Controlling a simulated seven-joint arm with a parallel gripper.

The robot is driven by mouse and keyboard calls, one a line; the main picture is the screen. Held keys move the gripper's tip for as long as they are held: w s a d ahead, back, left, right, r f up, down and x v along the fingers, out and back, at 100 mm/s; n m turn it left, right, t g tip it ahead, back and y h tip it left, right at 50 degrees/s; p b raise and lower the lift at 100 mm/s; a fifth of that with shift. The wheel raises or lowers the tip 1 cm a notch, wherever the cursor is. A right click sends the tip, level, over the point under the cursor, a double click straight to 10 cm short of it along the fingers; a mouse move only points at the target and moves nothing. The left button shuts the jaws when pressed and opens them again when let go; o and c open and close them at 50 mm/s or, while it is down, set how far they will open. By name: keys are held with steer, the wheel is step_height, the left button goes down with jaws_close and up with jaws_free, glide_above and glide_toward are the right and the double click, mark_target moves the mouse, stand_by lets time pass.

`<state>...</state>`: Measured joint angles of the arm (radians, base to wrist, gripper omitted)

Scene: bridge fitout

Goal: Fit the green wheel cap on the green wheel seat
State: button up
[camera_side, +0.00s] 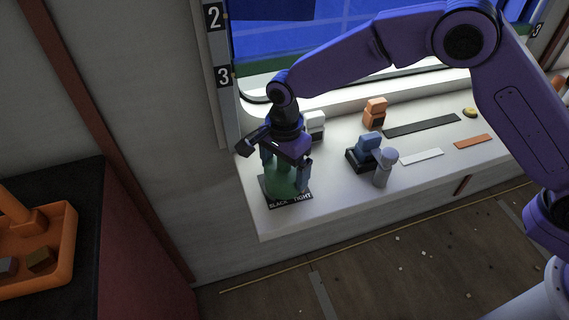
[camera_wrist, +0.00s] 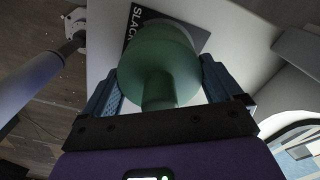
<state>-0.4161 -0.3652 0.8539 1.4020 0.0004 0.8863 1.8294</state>
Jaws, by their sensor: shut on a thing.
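My gripper (camera_side: 286,184) is at the near left end of the white sill, pointing down, with a finger on each side of the green wheel cap (camera_side: 279,182). In the wrist view my gripper (camera_wrist: 160,88) is shut on the green wheel cap (camera_wrist: 157,72), whose narrow stem points towards the camera. A second green rounded edge, probably the green wheel seat (camera_wrist: 178,32), shows just beyond the cap. A dark plate (camera_side: 289,203) with white lettering lies under them. I cannot tell whether cap and seat touch.
Right of my gripper stand a blue piece (camera_side: 369,145) on a dark base and a grey rounded post (camera_side: 383,170). A white piece (camera_side: 316,124) and an orange piece (camera_side: 375,112) stand farther back. Flat strips (camera_side: 421,156) lie rightward. An orange tray (camera_side: 62,249) is at far left.

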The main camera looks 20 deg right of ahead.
steer(key=shift+f, duration=0.35)
steer(key=o, duration=0.8)
step_height(320, 180, up, 18)
steer(key=shift+f, duration=0.25)
stand_by(0.3)
stand_by(0.9)
steer(key=s+d+f+n, duration=0.2)
steer(key=s+d+n, duration=1)
steer(key=s+d, duration=0.2)
steer(key=s+d+f+n, duration=0.2)
steer(key=s+d+n, duration=1)
steer(key=d, duration=0.6)
steer(key=s, duration=0.2)
steer(key=shift+s+d+n, duration=0.3)
